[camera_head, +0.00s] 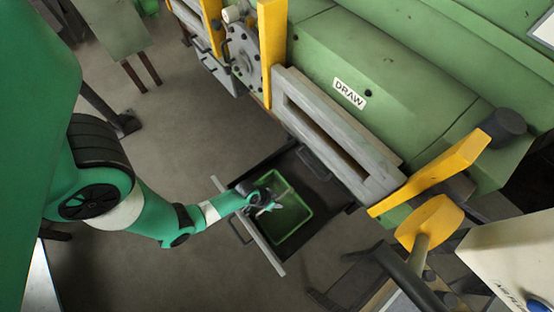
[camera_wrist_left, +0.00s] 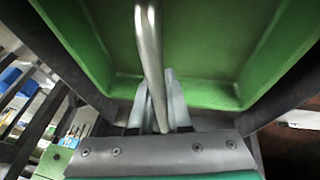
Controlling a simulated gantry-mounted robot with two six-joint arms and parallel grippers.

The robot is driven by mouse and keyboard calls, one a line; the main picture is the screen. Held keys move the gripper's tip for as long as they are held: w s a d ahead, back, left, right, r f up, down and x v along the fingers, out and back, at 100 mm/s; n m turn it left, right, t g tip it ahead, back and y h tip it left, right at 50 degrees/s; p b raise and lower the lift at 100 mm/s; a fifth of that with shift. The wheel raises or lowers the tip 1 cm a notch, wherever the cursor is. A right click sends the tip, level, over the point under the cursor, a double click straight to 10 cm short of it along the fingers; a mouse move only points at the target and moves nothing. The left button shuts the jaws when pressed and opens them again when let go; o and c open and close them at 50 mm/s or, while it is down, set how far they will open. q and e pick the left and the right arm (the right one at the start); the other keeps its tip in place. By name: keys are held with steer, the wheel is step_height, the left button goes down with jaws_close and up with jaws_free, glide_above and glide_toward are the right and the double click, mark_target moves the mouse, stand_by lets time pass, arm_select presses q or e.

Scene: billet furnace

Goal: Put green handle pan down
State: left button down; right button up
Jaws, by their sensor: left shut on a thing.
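The green pan (camera_head: 292,222) is a square, shallow tray with a raised rim, seen low at the middle of the head view. It is inside or just over a dark open drawer (camera_head: 327,190) below the furnace; I cannot tell whether it touches the drawer's bottom. A silver bar handle (camera_wrist_left: 148,40) crosses the pan. My left gripper (camera_head: 272,204) reaches over the pan's left side and is shut on this handle. In the left wrist view, the fingers (camera_wrist_left: 158,95) close around the bar, with the green pan (camera_wrist_left: 215,45) behind. My right gripper is out of view.
The green furnace (camera_head: 390,70) labelled DRAW has a grey slotted front (camera_head: 335,135) just above and right of the drawer. A yellow lever (camera_head: 435,172) stands to the right. A pale front rail (camera_head: 262,245) edges the drawer. Open floor (camera_head: 170,270) lies to the left.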

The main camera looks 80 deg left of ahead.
arm_select(q)
steer(key=c, duration=0.9)
jaws_free()
steer(key=shift+o, duration=0.2)
steer(key=shift+r, duration=0.2)
steer(key=p+v, duration=0.6)
steer(key=v, duration=0.6)
steer(key=shift+f, duration=0.1)
